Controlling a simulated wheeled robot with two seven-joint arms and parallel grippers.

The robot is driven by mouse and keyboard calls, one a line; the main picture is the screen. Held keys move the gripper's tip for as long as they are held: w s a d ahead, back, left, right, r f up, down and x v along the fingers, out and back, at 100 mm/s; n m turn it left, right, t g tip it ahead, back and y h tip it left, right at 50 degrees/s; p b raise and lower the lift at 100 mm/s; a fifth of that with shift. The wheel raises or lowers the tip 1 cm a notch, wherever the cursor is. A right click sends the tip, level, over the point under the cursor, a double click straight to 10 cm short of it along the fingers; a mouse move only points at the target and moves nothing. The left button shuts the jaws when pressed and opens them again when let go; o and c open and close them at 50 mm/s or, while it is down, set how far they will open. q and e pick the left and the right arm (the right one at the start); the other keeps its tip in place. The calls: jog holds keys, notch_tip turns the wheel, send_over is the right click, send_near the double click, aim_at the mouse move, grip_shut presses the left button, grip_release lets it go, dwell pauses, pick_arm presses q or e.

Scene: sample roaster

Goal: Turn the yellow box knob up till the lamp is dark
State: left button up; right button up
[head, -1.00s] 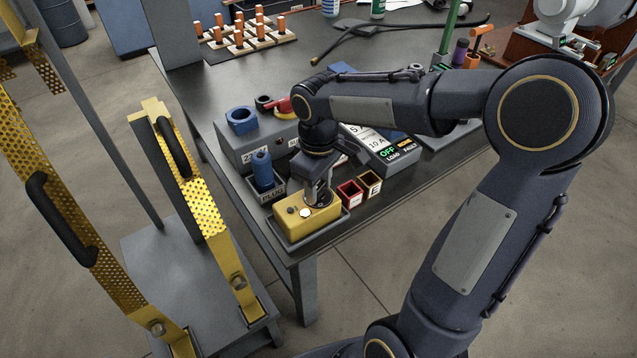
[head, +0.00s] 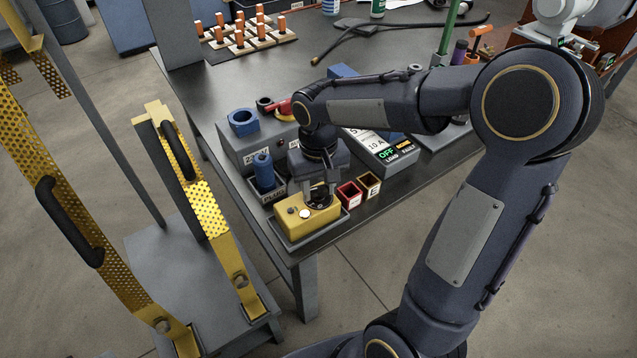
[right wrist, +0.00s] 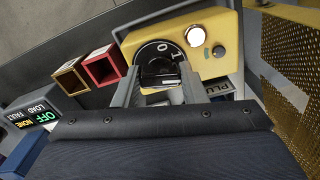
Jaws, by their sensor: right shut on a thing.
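The yellow box (head: 294,226) sits in a grey tray at the front corner of the bench and also shows in the right wrist view (right wrist: 222,62). Its round black knob (right wrist: 150,52) has a dial marked 0 and 1. The lamp (right wrist: 196,36) beside the knob is bright white; in the head view the lamp (head: 304,213) is a white spot. My right gripper (head: 321,192) reaches down over the knob. In the right wrist view its fingers (right wrist: 161,88) stand on both sides of the knob's grip, shut on it. My left gripper is not in view.
A red bin (head: 350,194) and a brown bin (head: 370,184) stand right of the box. Behind are a blue plug (head: 263,170) in a holder, a grey unit (head: 238,143) and an OFF display (head: 388,153). Yellow perforated panels (head: 205,208) stand at left.

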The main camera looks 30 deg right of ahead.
aim_at(318, 188)
jog(key=shift+m, duration=0.6)
jog(key=o, duration=1)
notch_tip(318, 188, up, 8)
jog(key=shift+f+p, duration=0.1)
jog(key=shift+p, duration=1.1)
